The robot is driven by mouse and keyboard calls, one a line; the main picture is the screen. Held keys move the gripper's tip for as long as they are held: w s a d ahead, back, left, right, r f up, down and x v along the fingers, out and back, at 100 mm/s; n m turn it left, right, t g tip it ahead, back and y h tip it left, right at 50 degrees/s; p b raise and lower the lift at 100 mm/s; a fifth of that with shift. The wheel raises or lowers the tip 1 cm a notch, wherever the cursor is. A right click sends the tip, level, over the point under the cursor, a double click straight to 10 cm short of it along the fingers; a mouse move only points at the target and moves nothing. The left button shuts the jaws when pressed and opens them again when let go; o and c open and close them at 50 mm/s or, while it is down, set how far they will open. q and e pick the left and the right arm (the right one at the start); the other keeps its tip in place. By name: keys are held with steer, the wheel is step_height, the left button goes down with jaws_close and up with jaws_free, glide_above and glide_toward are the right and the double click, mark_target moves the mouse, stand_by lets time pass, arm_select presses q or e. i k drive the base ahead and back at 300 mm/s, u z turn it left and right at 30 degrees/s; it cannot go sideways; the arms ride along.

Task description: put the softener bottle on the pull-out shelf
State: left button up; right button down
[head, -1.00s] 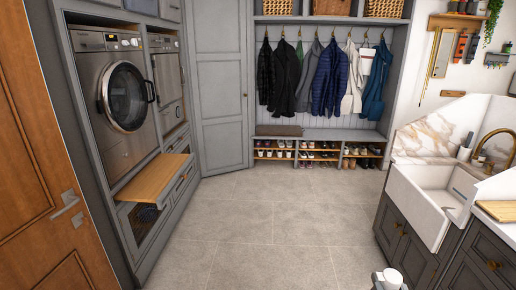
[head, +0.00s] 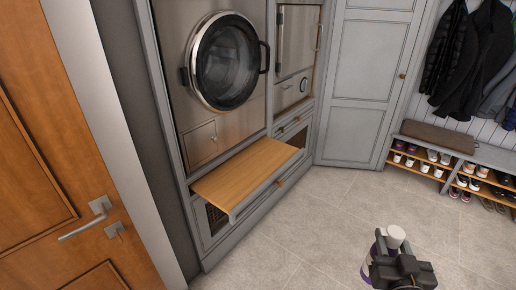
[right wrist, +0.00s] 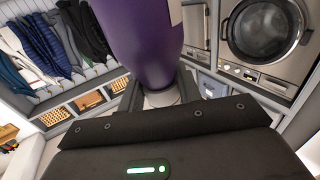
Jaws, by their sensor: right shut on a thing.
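The softener bottle, purple and white with a white cap (head: 395,236), is at the bottom right of the head view. My right gripper (head: 392,262) is shut on it and holds it over the open floor, apart from the shelf. In the right wrist view the bottle's purple body (right wrist: 145,45) rises from between the fingers (right wrist: 158,98). The pull-out shelf (head: 246,168) is a bare wooden board, slid out below the front-loading washer. It lies to the left of and beyond the gripper. My left gripper is not in view.
The washer (head: 224,62) with its round door stands above the shelf. A wooden door (head: 60,160) with a lever handle is at the left. Shoe cubbies (head: 425,165) and hanging coats (head: 470,55) are at the right. The tiled floor (head: 300,235) before the shelf is clear.

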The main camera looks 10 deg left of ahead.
mark_target(250, 166)
steer(key=u, duration=0.8)
steer(key=i, duration=1.2)
steer(key=u, duration=0.75)
